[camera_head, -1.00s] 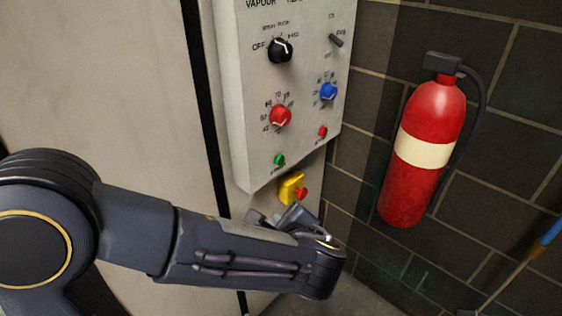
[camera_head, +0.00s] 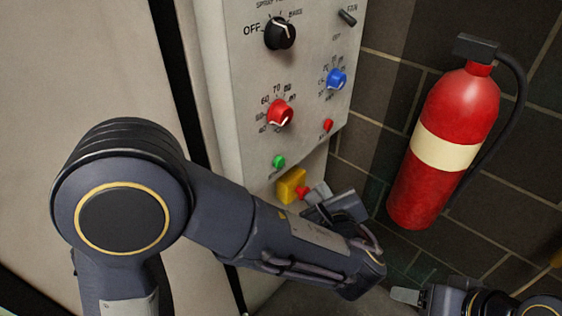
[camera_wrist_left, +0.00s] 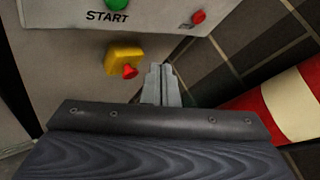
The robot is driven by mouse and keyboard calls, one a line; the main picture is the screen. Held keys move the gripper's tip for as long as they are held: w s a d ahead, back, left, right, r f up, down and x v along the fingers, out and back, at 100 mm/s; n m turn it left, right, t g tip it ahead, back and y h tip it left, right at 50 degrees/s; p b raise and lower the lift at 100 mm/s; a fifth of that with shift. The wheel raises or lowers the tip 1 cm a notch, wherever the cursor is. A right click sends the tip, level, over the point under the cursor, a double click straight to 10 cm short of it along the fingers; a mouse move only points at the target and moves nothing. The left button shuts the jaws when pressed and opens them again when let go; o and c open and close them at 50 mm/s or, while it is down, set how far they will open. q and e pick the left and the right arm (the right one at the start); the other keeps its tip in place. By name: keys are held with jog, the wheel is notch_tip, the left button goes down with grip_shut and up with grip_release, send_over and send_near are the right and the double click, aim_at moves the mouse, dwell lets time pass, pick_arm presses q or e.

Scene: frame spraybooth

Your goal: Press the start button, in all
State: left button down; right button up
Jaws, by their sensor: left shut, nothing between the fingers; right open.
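The green start button (camera_head: 279,161) is at the lower left of the grey control panel (camera_head: 240,90). In the left wrist view it shows as a green button (camera_wrist_left: 117,4) at the top edge, above the word START. My left gripper (camera_head: 318,192) is shut and empty, below and to the right of the start button and apart from it. Its closed fingers also show in the left wrist view (camera_wrist_left: 160,78), to the right of the yellow box. My right gripper (camera_head: 405,296) is partly in view at the bottom right; one finger shows clearly.
A yellow box (camera_head: 290,184) with a red mushroom button (camera_head: 302,193) is below the panel, very close to my left fingertips. A small red button (camera_head: 328,125) and red, blue and black knobs are on the panel. A red fire extinguisher (camera_head: 450,110) hangs on the right wall.

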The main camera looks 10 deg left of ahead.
aim_at(279, 162)
pick_arm(q)
jog(key=w+a, duration=0.5)
jog(key=a, duration=0.2)
dwell(0.3)
dwell(1.8)
jog(key=shift+w+a, duration=0.2)
jog(key=shift+a, duration=0.05)
jog(key=shift+w+a+b, duration=0.3)
jog(key=shift+a+b, duration=0.15)
jog(key=shift+b, duration=0.05)
dwell(0.8)
jog(key=shift+d, duration=0.1)
jog(key=shift+s+d, duration=0.55)
jog(key=shift+d, duration=0.1)
